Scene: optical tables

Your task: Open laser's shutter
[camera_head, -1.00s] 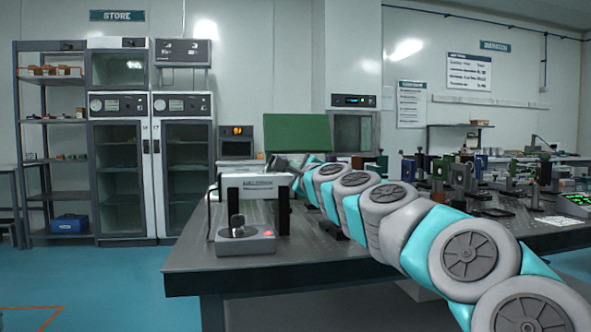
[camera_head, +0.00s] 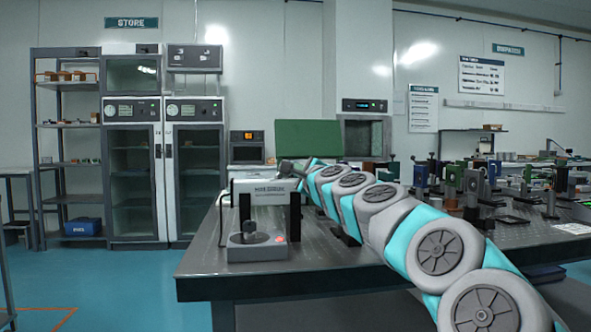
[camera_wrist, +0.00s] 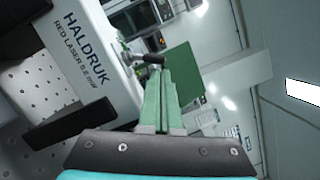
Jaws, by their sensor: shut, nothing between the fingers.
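The laser (camera_head: 262,190) is a white box on dark supports, standing near the left end of the dark optical table. In the wrist view the laser (camera_wrist: 72,45) fills the upper left, lettered "HALDRUK RED LASER 5.2 mW". A small dark lever (camera_wrist: 153,58) on a metal stem sticks out from its end face; it seems to be the shutter. My gripper (camera_wrist: 157,70) is shut and empty, its green fingers together with their tips at the lever. I cannot tell whether they touch it. In the head view my gripper (camera_head: 285,168) is at the laser's right end, mostly hidden.
A grey control box (camera_head: 256,246) with a dark knob and a red button sits in front of the laser. Several optical mounts (camera_head: 470,185) crowd the table's right side. A green panel (camera_head: 305,140) stands behind. Clear floor (camera_head: 110,285) lies left of the table (camera_head: 330,255).

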